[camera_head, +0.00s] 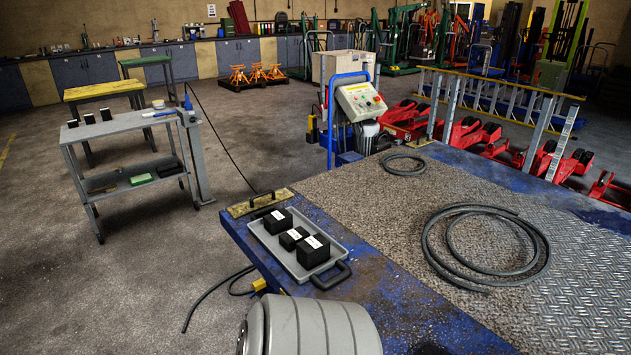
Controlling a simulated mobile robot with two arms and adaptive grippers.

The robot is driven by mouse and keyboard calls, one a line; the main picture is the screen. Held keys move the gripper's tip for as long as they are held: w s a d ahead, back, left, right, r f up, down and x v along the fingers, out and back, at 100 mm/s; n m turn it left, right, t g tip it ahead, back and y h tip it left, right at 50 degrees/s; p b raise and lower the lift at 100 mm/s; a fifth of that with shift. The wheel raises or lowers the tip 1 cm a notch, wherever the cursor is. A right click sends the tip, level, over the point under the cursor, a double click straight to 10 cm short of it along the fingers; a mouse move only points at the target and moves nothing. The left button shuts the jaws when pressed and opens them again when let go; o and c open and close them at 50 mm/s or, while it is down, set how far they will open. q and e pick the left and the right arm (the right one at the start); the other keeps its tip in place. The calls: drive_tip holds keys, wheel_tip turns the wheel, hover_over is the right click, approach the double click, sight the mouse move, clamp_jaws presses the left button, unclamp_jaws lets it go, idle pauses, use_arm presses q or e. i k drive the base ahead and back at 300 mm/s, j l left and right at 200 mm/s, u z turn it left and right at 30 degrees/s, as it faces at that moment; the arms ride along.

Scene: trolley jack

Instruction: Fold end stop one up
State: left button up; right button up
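A worn yellow plate (258,203) with a dark handle-like bar lies flat at the near-left corner of the blue lift platform (375,303). It looks like an end stop folded down, but no label shows which one it is. A small yellow piece (259,284) shows low at the platform's left side, mostly hidden. Neither of my grippers is in view. A grey rounded part at the bottom edge seems to be mine.
A grey tray (330,266) with black boxes (294,237) stands beside the yellow plate. Hose coils (487,282) lie on the platform. A control console (360,101) stands behind it. A grey trolley (120,125) stands left; the floor between is mostly clear, with cables.

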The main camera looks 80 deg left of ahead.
sight(263, 199)
drive_tip(key=k+l+u, duration=0.1)
drive_tip(key=u, duration=2.9)
drive_tip(key=i+j+z, duration=0.25)
drive_tip(key=i+j, duration=0.55)
